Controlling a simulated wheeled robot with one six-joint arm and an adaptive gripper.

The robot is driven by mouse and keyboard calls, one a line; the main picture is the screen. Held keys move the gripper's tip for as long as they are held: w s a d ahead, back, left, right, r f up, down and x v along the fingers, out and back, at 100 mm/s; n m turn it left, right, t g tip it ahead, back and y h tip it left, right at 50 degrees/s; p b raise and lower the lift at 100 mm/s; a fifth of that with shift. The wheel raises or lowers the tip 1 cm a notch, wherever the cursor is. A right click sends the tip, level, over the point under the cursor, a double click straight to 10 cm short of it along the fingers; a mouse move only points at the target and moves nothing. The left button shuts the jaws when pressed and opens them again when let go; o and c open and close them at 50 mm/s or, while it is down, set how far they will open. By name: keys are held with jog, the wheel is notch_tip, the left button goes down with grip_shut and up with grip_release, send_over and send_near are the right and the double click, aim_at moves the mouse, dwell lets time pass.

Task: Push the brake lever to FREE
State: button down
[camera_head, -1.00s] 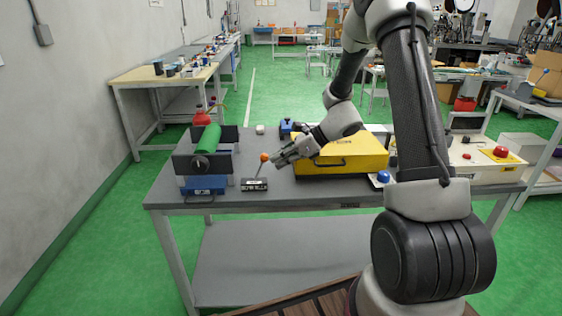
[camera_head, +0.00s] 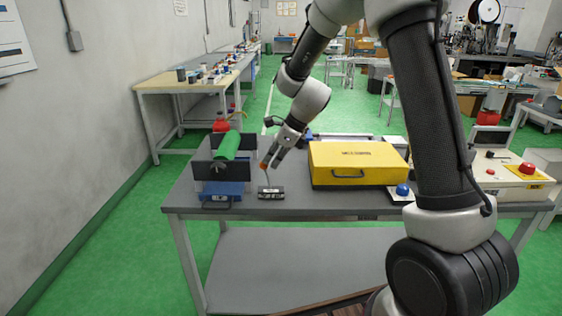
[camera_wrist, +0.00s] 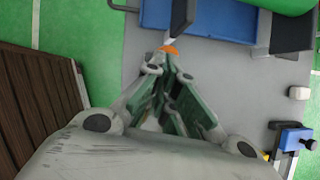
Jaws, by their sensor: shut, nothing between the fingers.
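The brake lever has an orange knob (camera_head: 263,166) on a thin rod, rising from a small dark base (camera_head: 271,192) with white lettering too small to read. The base is near the table's front edge, and the rod leans left. My gripper (camera_head: 267,161) is shut and empty, reaching down from the upper right with its fingertips at the knob. In the wrist view, the orange knob (camera_wrist: 168,49) shows just beyond the fingertips (camera_wrist: 160,62), partly hidden by them. I cannot tell whether they touch it.
Left of the lever stand a green roller (camera_head: 230,145) between dark plates and a blue box (camera_head: 222,190) with a handle. A yellow case (camera_head: 357,165) is to the right, with a blue button (camera_head: 403,190) beside it. The table (camera_head: 330,205) is bare in front of the case.

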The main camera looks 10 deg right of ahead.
jog(key=shift+w+a, duration=0.2)
jog(key=shift+a, duration=0.55)
jog(key=a+v, duration=0.1)
jog(key=v, duration=1.2)
jog(key=shift+a+r, duration=0.3)
jog(key=shift+r, duration=0.05)
